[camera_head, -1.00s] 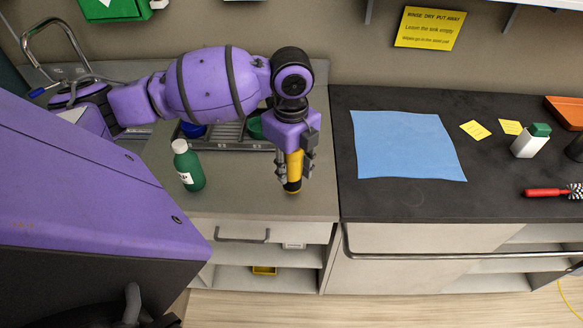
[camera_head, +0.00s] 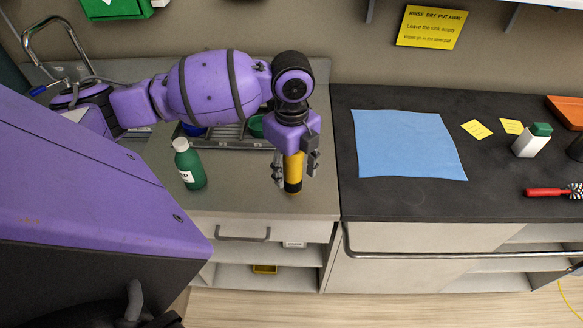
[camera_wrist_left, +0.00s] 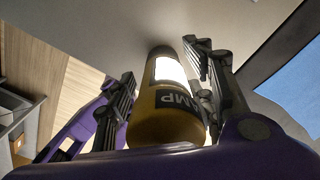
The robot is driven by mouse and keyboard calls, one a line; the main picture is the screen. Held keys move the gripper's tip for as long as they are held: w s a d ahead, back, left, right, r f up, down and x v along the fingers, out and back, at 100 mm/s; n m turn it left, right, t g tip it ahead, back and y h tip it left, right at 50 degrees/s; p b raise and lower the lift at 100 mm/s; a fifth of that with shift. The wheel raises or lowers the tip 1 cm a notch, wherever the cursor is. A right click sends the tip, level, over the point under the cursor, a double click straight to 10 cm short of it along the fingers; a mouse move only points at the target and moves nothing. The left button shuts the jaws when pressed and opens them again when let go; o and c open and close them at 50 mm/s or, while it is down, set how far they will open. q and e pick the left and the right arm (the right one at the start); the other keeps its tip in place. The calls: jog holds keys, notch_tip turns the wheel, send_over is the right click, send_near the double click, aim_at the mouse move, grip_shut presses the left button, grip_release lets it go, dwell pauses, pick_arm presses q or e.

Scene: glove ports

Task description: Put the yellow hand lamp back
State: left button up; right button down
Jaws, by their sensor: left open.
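The yellow hand lamp (camera_head: 293,172) stands upright on the grey counter near its front edge, with a black lower end. My left gripper (camera_head: 294,172) points down over it, its fingers on either side. The fingers are open, and the lamp is between them. In the left wrist view the lamp (camera_wrist_left: 165,118) shows a yellow body, a black label and a bright lit panel. The left gripper's fingers (camera_wrist_left: 160,95) stand apart around it there. My right gripper is not in view.
A green bottle (camera_head: 189,164) stands left of the lamp. A dish rack (camera_head: 225,135) lies behind, partly hidden by my arm. A blue cloth (camera_head: 405,145) lies on the dark counter at right, with a white green-capped bottle (camera_head: 531,140) and a red-handled brush (camera_head: 550,192) beyond.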

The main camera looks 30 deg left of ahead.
pick_arm(q)
notch_tip(320, 180, up, 12)
jog(key=shift+r, duration=0.15)
dwell(2.2)
